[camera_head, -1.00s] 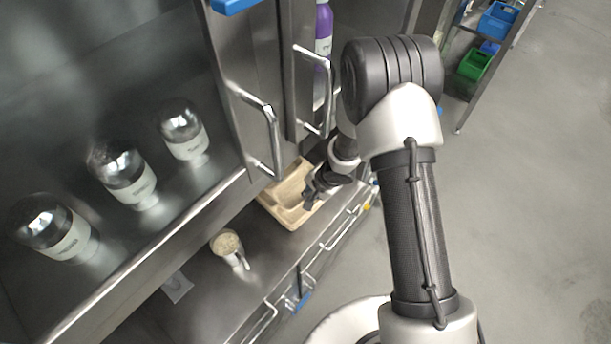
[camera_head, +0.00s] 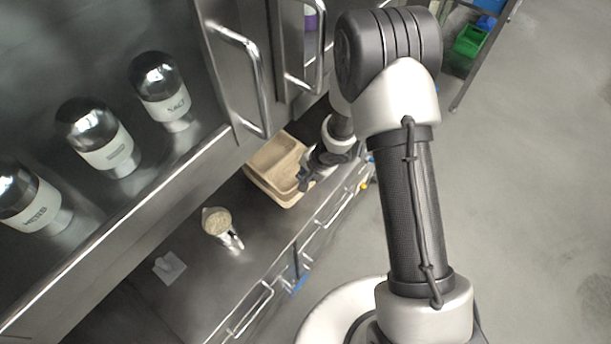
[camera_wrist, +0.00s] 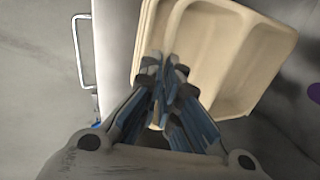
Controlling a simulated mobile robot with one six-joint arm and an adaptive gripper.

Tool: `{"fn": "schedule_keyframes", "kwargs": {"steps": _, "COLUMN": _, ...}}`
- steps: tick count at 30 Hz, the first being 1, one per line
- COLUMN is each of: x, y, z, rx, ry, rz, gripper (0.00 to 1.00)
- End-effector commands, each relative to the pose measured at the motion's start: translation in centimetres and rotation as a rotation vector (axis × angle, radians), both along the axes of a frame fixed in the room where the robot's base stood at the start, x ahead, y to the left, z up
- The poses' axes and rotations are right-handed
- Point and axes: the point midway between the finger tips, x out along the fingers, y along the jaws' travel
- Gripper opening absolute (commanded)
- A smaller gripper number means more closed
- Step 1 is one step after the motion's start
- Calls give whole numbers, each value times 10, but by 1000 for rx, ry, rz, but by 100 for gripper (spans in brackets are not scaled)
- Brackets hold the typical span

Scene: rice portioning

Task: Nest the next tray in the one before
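Beige compartment trays (camera_head: 262,182) sit on the steel counter below the cabinet handles. Layered rims at the left edge of the trays (camera_wrist: 146,40) in the wrist view suggest one tray lies within another. The top tray shows shallow compartments. My gripper (camera_head: 304,180) is at the trays' front right edge. In the wrist view my gripper (camera_wrist: 164,68) has its dark blue fingers close together, with the tips over the trays' near left corner. The fingers hide that part of the rim, so I cannot tell whether they pinch it.
A clear container of grain (camera_head: 217,222) stands on the counter, left of the trays. A small white item (camera_head: 169,267) lies further left. Labelled jars (camera_head: 162,88) stand on the shelf above. Cabinet handles (camera_head: 243,75) stick out near the trays.

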Motion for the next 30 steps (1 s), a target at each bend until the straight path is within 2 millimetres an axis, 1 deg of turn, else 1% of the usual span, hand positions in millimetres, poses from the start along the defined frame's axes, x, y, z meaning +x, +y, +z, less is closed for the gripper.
{"fn": "schedule_keyframes", "kwargs": {"steps": 1, "x": 0, "y": 0, "z": -5, "rx": 0, "ry": 0, "rz": 0, "gripper": 0}}
{"fn": "schedule_keyframes", "kwargs": {"steps": 21, "x": 0, "y": 0, "z": -41, "rx": 0, "ry": 0, "rz": 0, "gripper": 0}}
{"fn": "schedule_keyframes", "kwargs": {"steps": 30, "x": 0, "y": 0, "z": -45, "rx": -1, "ry": -1, "rz": 0, "gripper": 0}}
